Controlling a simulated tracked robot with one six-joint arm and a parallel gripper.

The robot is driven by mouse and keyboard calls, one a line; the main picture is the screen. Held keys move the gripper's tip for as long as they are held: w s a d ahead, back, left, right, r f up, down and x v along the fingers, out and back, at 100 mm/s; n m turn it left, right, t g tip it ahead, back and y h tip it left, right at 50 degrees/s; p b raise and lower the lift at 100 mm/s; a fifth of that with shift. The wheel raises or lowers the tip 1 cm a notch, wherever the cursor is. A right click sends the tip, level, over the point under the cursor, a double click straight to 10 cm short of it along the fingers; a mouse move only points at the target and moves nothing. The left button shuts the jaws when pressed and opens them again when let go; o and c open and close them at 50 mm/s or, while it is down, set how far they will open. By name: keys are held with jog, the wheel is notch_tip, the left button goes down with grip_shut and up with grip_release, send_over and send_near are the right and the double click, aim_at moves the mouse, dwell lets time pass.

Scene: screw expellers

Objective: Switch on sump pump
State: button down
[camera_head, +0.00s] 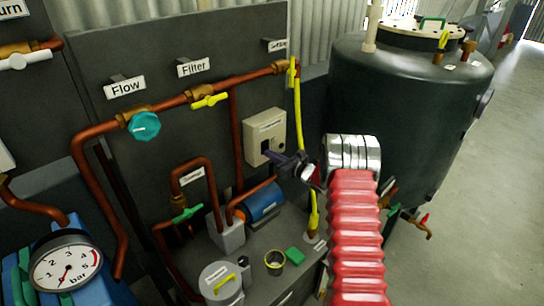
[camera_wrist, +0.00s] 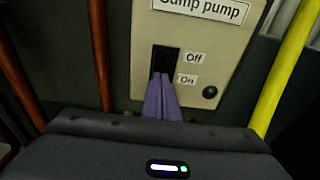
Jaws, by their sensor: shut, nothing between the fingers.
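The sump pump switch box (camera_head: 265,136) is a beige box on the dark panel, right of the middle pipes in the head view. In the wrist view the box (camera_wrist: 225,55) carries the label "Sump pump", the words "Off" and "On", and a small dark round button or lamp. Its dark switch slot (camera_wrist: 165,60) is left of the words. My gripper (camera_wrist: 161,78) is shut, its purple fingertips in front of or at the lower part of the slot, near "On". They hide that part, so the lever position and contact cannot be told. My gripper (camera_head: 274,156) also shows beside the box in the head view.
Copper pipes with a teal valve (camera_head: 145,126) and a yellow valve (camera_head: 209,101) run left of the box. A yellow hose (camera_head: 299,130) hangs close on its right. A blue pump (camera_head: 264,200) lies below, and a dark tank (camera_head: 405,110) stands at right.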

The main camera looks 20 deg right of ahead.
jog(key=shift+d, duration=0.15)
jog(key=shift+s, duration=0.15)
jog(key=s+d+f, duration=0.1)
jog(key=s+d, duration=0.4)
jog(key=s, duration=0.7)
jog(key=shift+s+d+f, duration=0.15)
jog(key=shift+s+f, duration=0.2)
jog(key=shift+f, duration=0.05)
